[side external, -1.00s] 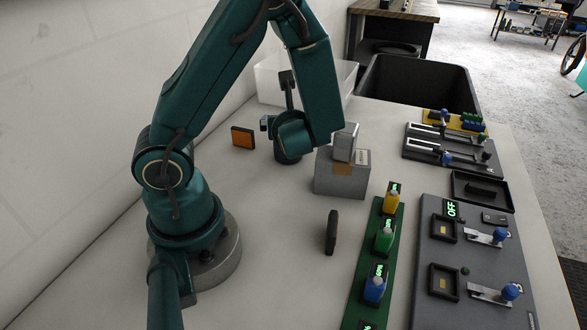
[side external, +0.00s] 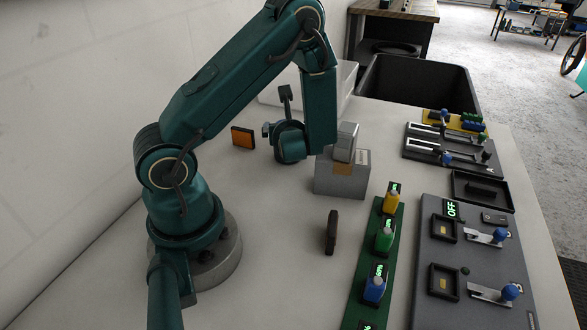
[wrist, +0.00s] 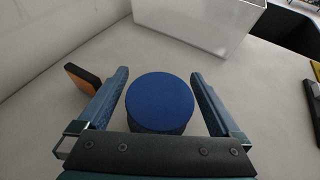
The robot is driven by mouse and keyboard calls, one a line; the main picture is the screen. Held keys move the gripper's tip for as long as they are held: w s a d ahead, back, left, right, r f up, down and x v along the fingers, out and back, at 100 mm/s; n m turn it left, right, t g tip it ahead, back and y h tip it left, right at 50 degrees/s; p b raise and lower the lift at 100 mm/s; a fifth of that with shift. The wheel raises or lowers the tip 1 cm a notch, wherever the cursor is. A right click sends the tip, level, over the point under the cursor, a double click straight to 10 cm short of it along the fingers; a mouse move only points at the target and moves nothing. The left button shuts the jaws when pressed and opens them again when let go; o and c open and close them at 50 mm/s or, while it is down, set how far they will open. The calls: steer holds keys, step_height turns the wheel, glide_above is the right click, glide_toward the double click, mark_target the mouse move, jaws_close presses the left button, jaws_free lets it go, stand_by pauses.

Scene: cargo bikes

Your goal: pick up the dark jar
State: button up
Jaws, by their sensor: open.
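The dark jar (wrist: 160,126) has a round blue lid (wrist: 160,99) and stands upright on the table in the wrist view. My gripper (wrist: 159,75) is open, with one finger on each side of the jar. Small gaps show between the jar and both fingers, so it is around the jar without visibly touching it. In the side view my gripper (side external: 288,150) is low at the table, left of a grey box. My wrist hides most or all of the jar there.
An orange-faced block (side external: 243,137) stands left of my gripper. The grey box (side external: 340,182) with a silver item (side external: 346,142) on top is close on the right. A white bin (wrist: 195,25) is behind. A dark block (side external: 331,231) stands in front, with free table around it.

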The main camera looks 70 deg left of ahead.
steer(key=c, duration=1.4)
steer(key=shift+r, duration=0.1)
steer(key=shift+c, duration=0.2)
